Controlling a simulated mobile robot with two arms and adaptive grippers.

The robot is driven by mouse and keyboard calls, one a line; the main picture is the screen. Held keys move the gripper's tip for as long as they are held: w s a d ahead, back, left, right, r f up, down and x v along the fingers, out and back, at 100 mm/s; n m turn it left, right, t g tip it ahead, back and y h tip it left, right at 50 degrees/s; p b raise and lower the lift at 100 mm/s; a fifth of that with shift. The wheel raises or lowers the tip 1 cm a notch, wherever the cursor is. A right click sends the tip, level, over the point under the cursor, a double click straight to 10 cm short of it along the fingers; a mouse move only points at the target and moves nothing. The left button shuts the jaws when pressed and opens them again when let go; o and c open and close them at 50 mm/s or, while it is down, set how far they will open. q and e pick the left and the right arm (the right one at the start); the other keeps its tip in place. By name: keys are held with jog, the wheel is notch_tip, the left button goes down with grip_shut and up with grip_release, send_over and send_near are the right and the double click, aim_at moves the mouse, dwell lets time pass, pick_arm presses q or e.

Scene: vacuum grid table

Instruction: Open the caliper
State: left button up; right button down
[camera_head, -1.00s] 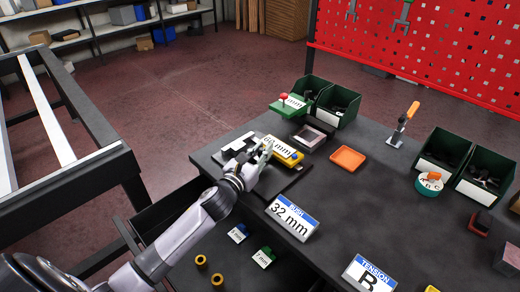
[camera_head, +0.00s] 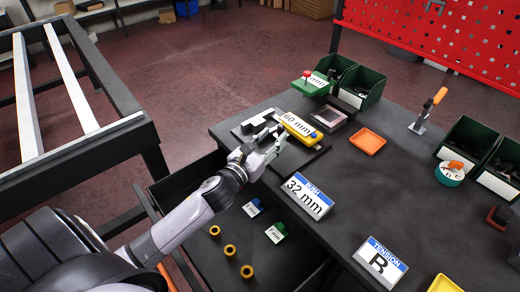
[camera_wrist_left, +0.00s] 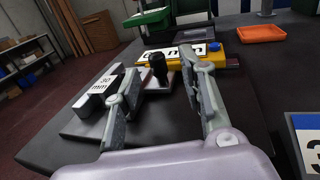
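My left gripper (camera_head: 268,142) is open over the near side of a device on the dark table, and it also shows in the left wrist view (camera_wrist_left: 162,65). The device, which may be the caliper, has a yellow bar (camera_head: 298,125) marked 60 mm with a blue knob at its right end. A black knob (camera_wrist_left: 158,68) stands upright, seen between my two fingers. I cannot tell whether a finger touches it. My fingers hide part of the device. My right gripper is not in view.
An orange tray (camera_head: 368,141) and a green part with a red knob (camera_head: 312,85) lie beyond. An open drawer with yellow rings (camera_head: 229,250) is below. The table's middle is clear.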

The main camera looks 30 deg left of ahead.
pick_arm(q)
jog(key=shift+s+a, duration=0.15)
jog(key=shift+s, duration=1.45)
jog(key=shift+s+a, duration=0.1)
jog(key=shift+s, duration=1.45)
